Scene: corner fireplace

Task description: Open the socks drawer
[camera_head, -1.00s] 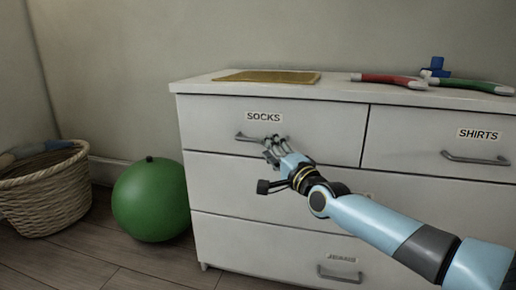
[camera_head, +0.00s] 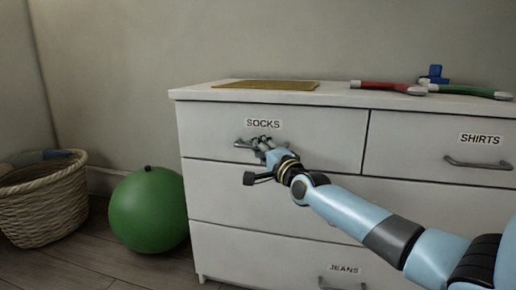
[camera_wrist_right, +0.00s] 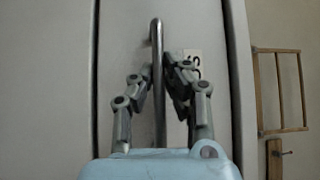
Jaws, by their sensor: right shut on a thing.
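The white socks drawer (camera_head: 320,129) is the upper left drawer of the dresser, marked with a "SOCKS" label (camera_head: 263,124). It sits flush in the dresser front. Its grey bar handle (camera_head: 241,145) is below the label. My right gripper (camera_head: 259,146) is at the handle and covers most of it. In the right wrist view the handle (camera_wrist_right: 158,85) runs between the two fingers of the right gripper (camera_wrist_right: 160,95), which is shut on it. My left gripper is out of view.
The shirts drawer (camera_head: 430,140) is to the right and a jeans drawer (camera_head: 300,258) below. A golden mat (camera_head: 268,85) and red and green curved objects (camera_head: 385,86) lie on the dresser top. A green ball (camera_head: 149,210) and a wicker basket (camera_head: 45,205) stand left on the floor.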

